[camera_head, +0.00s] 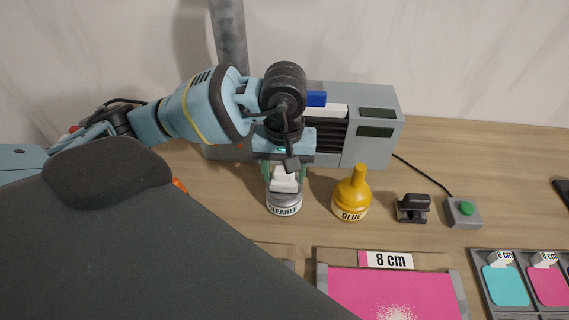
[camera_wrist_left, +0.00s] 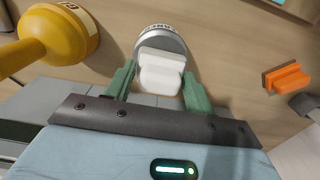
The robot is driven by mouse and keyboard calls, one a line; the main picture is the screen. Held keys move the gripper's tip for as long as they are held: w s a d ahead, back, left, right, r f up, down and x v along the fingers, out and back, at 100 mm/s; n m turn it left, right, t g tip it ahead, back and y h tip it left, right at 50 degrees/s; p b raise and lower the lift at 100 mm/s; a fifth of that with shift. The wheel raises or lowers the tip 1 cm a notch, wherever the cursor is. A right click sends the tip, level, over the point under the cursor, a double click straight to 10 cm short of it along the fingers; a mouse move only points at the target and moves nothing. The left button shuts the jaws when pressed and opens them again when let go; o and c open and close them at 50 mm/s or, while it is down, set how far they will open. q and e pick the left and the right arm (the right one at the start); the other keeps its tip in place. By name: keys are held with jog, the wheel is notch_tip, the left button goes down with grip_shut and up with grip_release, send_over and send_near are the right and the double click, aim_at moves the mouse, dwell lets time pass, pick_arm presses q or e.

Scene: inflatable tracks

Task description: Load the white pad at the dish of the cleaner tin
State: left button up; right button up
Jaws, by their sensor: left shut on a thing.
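The cleaner tin (camera_head: 284,205) stands upright on the table, with a dark "CLEANER" label on its white side. The white pad (camera_head: 284,180) is right at the top of the tin. My left gripper (camera_head: 284,176) points down over the tin, its green fingers shut on the pad's two sides. In the left wrist view, the pad (camera_wrist_left: 161,72) sits between the green fingers (camera_wrist_left: 158,88) and overlaps the tin's round top (camera_wrist_left: 160,38). I cannot tell whether the pad touches the dish. My right gripper is not in view.
A yellow glue bottle (camera_head: 351,196) stands just right of the tin. Beyond it are a dark clamp-like tool (camera_head: 412,208) and a green button box (camera_head: 463,211). A grey machine (camera_head: 370,148) stands behind. A pink sheet (camera_head: 390,290) lies in front, with a swatch tray (camera_head: 478,288) at right.

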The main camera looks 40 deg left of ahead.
pick_arm(q)
jog(key=shift+f, duration=0.3)
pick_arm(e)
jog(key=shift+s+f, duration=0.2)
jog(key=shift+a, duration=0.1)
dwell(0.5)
pick_arm(q)
jog(key=shift+f+b, duration=0.1)
jog(key=shift+b, duration=0.2)
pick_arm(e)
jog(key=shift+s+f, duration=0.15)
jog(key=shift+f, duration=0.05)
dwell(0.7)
